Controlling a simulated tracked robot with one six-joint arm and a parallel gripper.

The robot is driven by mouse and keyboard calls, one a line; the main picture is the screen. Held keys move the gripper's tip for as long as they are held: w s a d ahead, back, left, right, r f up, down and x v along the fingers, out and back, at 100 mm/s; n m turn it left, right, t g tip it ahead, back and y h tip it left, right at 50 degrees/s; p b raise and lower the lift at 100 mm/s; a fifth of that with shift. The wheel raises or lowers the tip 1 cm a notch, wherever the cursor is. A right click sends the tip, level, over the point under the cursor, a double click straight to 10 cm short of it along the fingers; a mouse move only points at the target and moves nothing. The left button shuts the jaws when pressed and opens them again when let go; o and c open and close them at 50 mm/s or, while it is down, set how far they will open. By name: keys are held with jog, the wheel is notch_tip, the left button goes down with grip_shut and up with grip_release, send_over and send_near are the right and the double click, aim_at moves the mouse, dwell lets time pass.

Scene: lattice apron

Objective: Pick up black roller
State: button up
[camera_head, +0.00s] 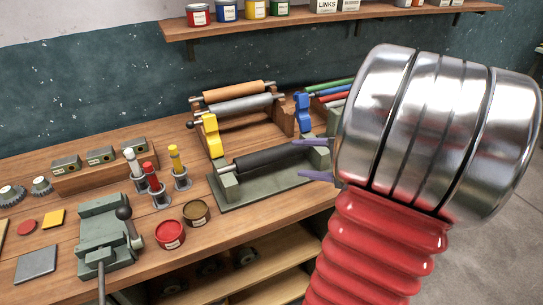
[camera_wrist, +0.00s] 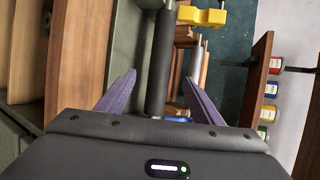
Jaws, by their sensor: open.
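The black roller (camera_head: 268,158) lies level across the end supports of a grey-green cradle (camera_head: 262,190) on the bench. Its thin metal shaft shows at the left end. My gripper (camera_head: 314,159) is open, with its purple fingers by the roller's right end. In the wrist view, the roller (camera_wrist: 160,65) runs lengthwise through the gap between the fingers of my gripper (camera_wrist: 159,77). One finger is on each side, with space showing to both. I cannot tell whether the fingers are level with the roller or above it. My arm hides part of the cradle's right side.
Behind the cradle, a rack holds an orange-brown roller (camera_head: 233,91) and a grey roller (camera_head: 240,105), with yellow (camera_head: 212,136) and blue (camera_head: 302,112) brackets close by. A green vise (camera_head: 105,232), upright tools and open tins (camera_head: 170,234) stand to the left.

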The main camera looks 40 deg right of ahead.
aim_at(278, 156)
jog(key=shift+x, duration=4)
jog(key=shift+x, duration=2.6)
jog(key=shift+d, duration=0.1)
jog(key=shift+c, duration=0.5)
grip_shut()
